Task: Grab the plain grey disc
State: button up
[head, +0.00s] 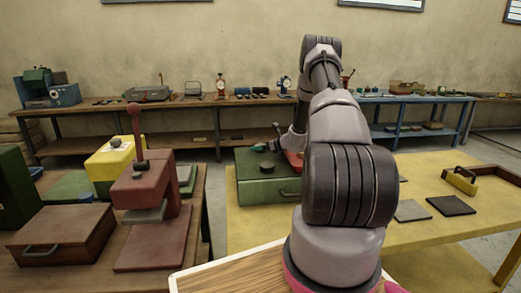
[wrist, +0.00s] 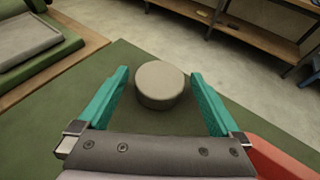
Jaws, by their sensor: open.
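The plain grey disc (wrist: 160,84) lies on a flat green top (wrist: 130,60) in the wrist view. My gripper (wrist: 160,73) is open, with one teal finger on each side of the disc and a gap on both sides. The disc sits between the fingertips; I cannot tell their height above the top. In the head view my gripper (head: 265,148) is over the green box (head: 265,188), partly hidden by my arm. A small dark round shape (head: 266,165) shows on that box; I cannot tell if it is the same disc.
A red press (head: 145,195) and brown case (head: 60,235) stand on the left table. Long benches line the back wall, with floor between.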

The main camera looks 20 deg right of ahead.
jog(key=shift+w, duration=0.15)
jog(key=c, duration=1.3)
